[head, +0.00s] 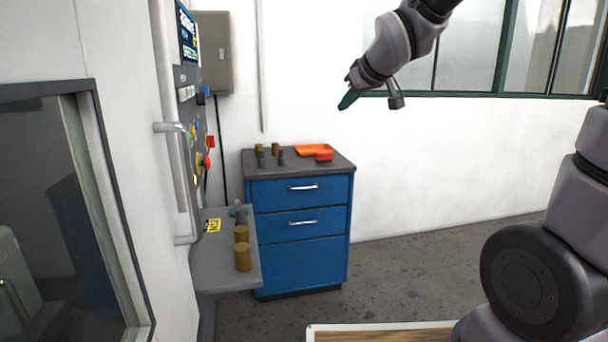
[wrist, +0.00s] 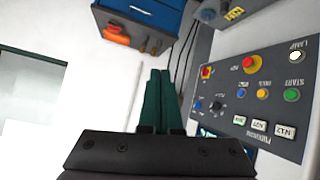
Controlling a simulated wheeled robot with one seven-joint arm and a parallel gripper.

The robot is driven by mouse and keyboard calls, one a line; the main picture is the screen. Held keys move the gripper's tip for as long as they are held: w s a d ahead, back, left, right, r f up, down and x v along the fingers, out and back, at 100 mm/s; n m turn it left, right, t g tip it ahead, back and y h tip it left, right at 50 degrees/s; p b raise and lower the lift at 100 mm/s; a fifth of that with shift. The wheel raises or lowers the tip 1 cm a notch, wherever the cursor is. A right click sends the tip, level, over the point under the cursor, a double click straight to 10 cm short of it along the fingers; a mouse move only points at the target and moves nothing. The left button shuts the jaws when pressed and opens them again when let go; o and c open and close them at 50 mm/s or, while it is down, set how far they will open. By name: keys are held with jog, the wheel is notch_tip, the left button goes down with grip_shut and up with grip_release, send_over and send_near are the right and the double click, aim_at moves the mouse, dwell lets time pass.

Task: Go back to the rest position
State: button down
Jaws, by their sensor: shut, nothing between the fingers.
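My gripper (head: 347,100) hangs in the air in the upper middle of the head view, in front of the white wall. It points down and to the left. In the wrist view my gripper (wrist: 160,76) shows its two dark green fingers side by side, shut, with nothing held. It is clear of the cabinet and of the machine's control panel (wrist: 265,90), which shows at the right of the wrist view.
A blue drawer cabinet (head: 300,236) stands at the back, with an orange tray (head: 312,149) and small cylinders on top. A machine with a door handle (head: 183,185) is at left. Its grey shelf (head: 221,273) holds brass cylinders (head: 243,257). Floor is clear right of the cabinet.

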jog(key=s+d+m+g+h, duration=0.1)
jog(key=s+d+m, duration=0.4)
jog(key=s, duration=0.5)
jog(key=s+d+m+g+h, duration=0.1)
jog(key=s+d+m, duration=0.4)
jog(key=s+d, duration=0.5)
jog(key=shift+r+m+g, duration=0.2)
jog(key=shift+m+g, duration=0.2)
jog(key=shift+g, duration=0.2)
jog(key=shift+w+d, duration=0.1)
dwell(0.7)
